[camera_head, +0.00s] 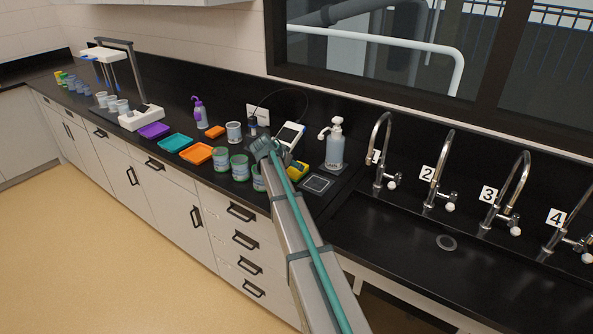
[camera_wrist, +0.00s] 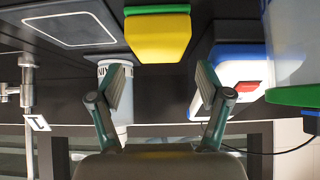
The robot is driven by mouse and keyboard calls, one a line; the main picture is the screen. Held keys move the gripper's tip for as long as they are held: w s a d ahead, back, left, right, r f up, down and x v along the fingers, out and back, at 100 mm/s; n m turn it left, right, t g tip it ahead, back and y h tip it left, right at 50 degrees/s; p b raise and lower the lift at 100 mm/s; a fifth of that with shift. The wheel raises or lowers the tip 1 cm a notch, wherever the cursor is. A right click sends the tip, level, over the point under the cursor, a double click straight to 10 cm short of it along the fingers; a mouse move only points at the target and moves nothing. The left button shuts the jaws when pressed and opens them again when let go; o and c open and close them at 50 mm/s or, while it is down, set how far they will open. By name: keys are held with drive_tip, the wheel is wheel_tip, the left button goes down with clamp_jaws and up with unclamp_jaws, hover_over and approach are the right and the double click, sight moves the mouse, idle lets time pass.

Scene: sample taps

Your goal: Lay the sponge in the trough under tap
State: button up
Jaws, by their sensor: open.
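The sponge (camera_head: 298,171), yellow with a green layer, lies on the black counter left of the soap dispenser. It also shows large at the top of the wrist view (camera_wrist: 157,38). My gripper (camera_wrist: 160,85) is open and empty, its two fingers spread to either side below the sponge in that picture, not touching it. In the head view my arm hides the fingers. The black trough (camera_head: 395,245) is at the right, under the taps. Tap 1 (camera_head: 384,140), tap 2 (camera_head: 446,165), tap 3 (camera_head: 515,190) and tap 4 (camera_head: 580,215) stand along its back.
A soap dispenser (camera_head: 335,148) and a flat square pad (camera_head: 318,183) stand between sponge and trough. A white meter (camera_head: 290,134) is behind the sponge. Green-labelled jars (camera_head: 240,167) and coloured trays (camera_head: 196,153) are left. A drain (camera_head: 446,242) shows in the trough, which is otherwise bare.

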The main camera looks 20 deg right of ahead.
drive_tip(key=shift+p+x, duration=1.45)
drive_tip(key=shift+x, duration=1.25)
drive_tip(key=shift+s, duration=0.15)
drive_tip(key=c, duration=0.7)
